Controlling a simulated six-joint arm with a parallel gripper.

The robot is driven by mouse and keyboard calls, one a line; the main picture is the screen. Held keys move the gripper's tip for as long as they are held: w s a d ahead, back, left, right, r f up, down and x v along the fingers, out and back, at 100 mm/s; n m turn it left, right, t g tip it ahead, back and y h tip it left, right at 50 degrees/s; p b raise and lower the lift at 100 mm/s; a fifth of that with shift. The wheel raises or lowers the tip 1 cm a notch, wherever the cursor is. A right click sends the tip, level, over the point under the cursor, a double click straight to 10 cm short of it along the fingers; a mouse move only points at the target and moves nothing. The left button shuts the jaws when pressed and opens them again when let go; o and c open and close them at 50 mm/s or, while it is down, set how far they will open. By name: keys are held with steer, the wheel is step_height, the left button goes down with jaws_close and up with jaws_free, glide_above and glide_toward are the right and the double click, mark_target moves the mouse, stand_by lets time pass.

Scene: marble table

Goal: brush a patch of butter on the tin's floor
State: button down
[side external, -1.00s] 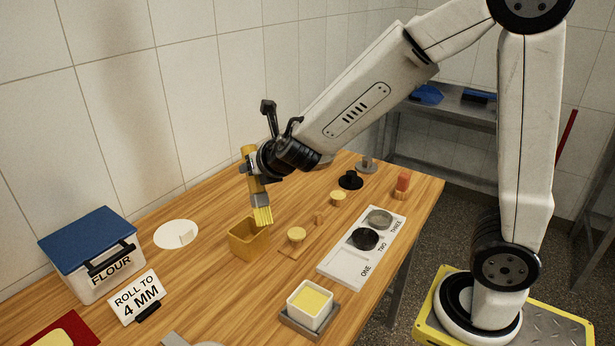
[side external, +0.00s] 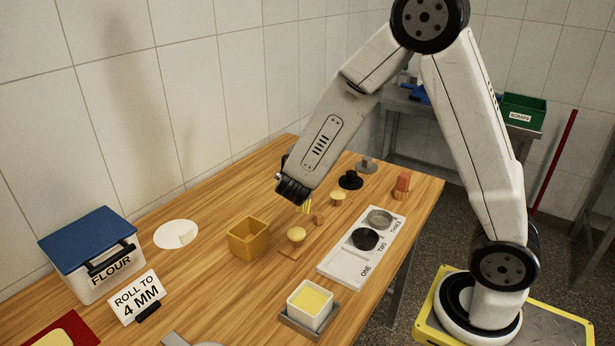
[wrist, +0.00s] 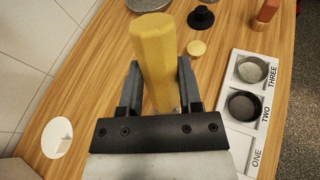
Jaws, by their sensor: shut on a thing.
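My gripper (wrist: 158,78) is shut on the yellow handle of the brush (wrist: 154,45), which stands between the two fingers in the wrist view. A white dish of yellow butter (side external: 311,303) sits on a grey base at the front.
A white tray marked ONE, TWO, THREE (side external: 345,268) is to the right. The flour box (side external: 92,255) and the sign (side external: 136,297) stand left.

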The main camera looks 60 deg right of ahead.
steer(key=s+d+m+g+h, duration=0.2)
steer(key=s+d+m+g, duration=0.1)
steer(key=s+g, duration=0.3)
steer(key=s+d+f+m+g+h, duration=0.1)
steer(key=s+d+m+g+h, duration=0.1)
steer(key=s+m+g, duration=0.3)
steer(key=shift+s+d+f+g, duration=0.25)
steer(key=shift+s+d+g, duration=0.25)
steer(key=shift+s+g, duration=0.35)
steer(key=shift+f, duration=0.15)
step_height(320, 180, down, 8)
steer(key=shift+r, duration=0.25)
steer(key=shift+f, duration=0.6)
stand_by(1.0)
steer(key=shift+a, duration=0.1)
steer(key=shift+w+a, duration=0.15)
steer(key=shift+a, duration=0.15)
steer(key=shift+d, duration=0.1)
